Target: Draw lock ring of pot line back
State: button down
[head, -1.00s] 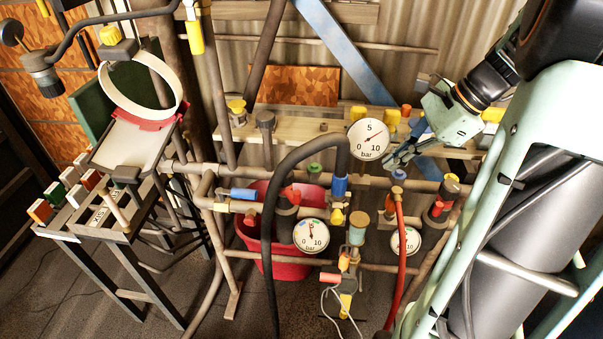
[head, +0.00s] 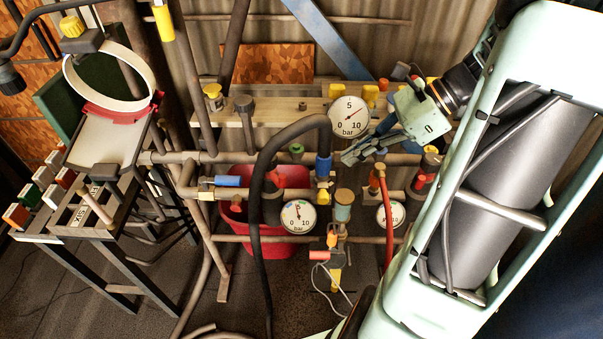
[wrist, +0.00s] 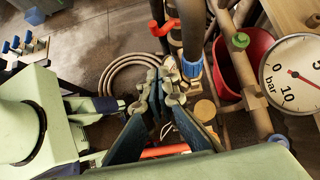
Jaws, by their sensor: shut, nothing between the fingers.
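A thick black hose (head: 275,150) arches over and runs down into a blue collar (head: 323,166), which looks like the lock ring, on a pipe fitting. The blue collar also shows in the wrist view (wrist: 192,68), just right of the fingertips. My gripper (head: 347,157) comes in from the right with its fingers shut and empty. Its tips are close to the right of the collar; I cannot tell whether they touch it. In the wrist view the grey fingertips (wrist: 163,84) sit together beside the fitting. Part of the fitting below the collar is hidden by them there.
A large pressure gauge (head: 348,117) stands just above my fingers. Smaller gauges (head: 298,216), a red hose (head: 388,215) and pipes crowd below. A red bucket (head: 290,180) is behind.

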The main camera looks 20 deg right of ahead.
jog(key=x, duration=0.8)
jog(key=shift+a+f, duration=0.25)
jog(key=shift+a, duration=0.1)
jog(key=shift+w+a+p, duration=0.2)
jog(key=shift+a, duration=0.45)
jog(key=shift+w+a+p, duration=0.15)
jog(key=shift+w+a, duration=0.05)
jog(key=shift+a, duration=0.45)
jog(key=shift+w+a+p, duration=0.2)
jog(key=shift+w+a, duration=0.05)
jog(key=shift+a, duration=0.4)
